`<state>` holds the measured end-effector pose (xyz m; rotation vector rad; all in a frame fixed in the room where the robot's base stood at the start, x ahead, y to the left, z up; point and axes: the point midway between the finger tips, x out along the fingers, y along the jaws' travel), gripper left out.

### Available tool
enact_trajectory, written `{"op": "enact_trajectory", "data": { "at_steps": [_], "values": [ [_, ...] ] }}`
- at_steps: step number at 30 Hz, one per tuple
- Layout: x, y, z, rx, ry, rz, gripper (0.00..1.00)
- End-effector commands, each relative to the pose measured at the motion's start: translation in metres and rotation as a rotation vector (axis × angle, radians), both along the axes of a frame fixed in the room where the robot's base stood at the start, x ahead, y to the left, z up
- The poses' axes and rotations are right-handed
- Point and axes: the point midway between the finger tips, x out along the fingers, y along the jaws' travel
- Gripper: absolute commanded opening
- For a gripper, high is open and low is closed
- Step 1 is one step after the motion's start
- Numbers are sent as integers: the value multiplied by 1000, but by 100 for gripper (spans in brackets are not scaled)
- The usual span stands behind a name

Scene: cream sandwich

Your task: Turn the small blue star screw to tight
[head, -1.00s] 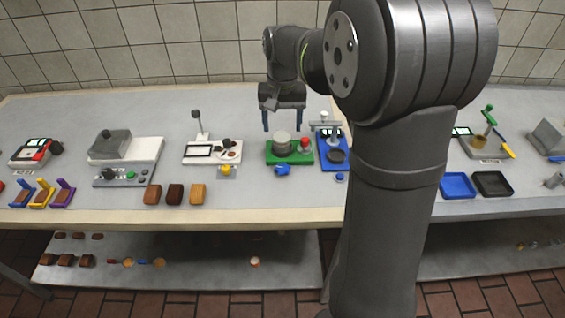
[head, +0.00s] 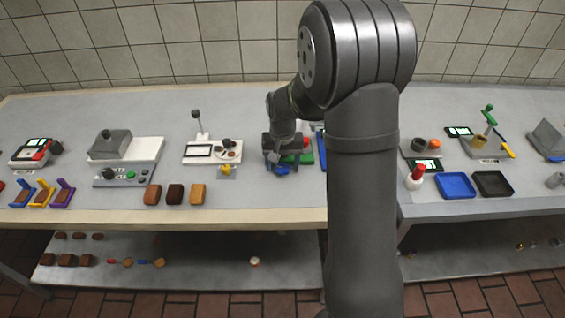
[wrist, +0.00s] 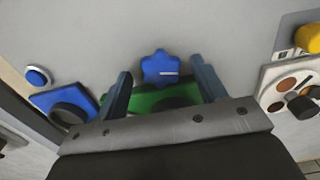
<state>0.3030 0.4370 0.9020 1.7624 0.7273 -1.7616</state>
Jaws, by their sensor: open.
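The small blue star screw (wrist: 160,67) lies between the two fingertips of my gripper (wrist: 161,70) in the wrist view. It has a white line on its top, which lies nearly level across the picture. The fingers are open, one on each side, with a visible gap to the screw. In the head view the star screw (head: 282,170) shows just below my gripper (head: 279,158), which hangs low over the green station. I cannot tell the exact height of the fingertips over the screw.
The green base (wrist: 148,100) sits behind the screw, partly hidden by my gripper. A blue station (wrist: 60,100) and a small blue round button (wrist: 37,76) are at left in the wrist view. A white station (wrist: 290,85) and yellow knob (wrist: 307,38) are at right. Table around the screw is bare.

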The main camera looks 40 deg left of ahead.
Motion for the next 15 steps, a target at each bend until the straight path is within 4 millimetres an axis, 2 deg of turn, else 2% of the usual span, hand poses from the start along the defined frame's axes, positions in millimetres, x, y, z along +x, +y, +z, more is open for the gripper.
{"op": "enact_trajectory", "data": {
  "at_steps": [5, 9, 12, 15],
  "values": [
    [0, 0, 0, 0, 0, 0, 64],
    [0, 0, 0, 0, 0, 0, 37],
    [0, 0, 0, 0, 0, 0, 20],
    [0, 0, 0, 0, 0, -5, 20]
  ]
}}
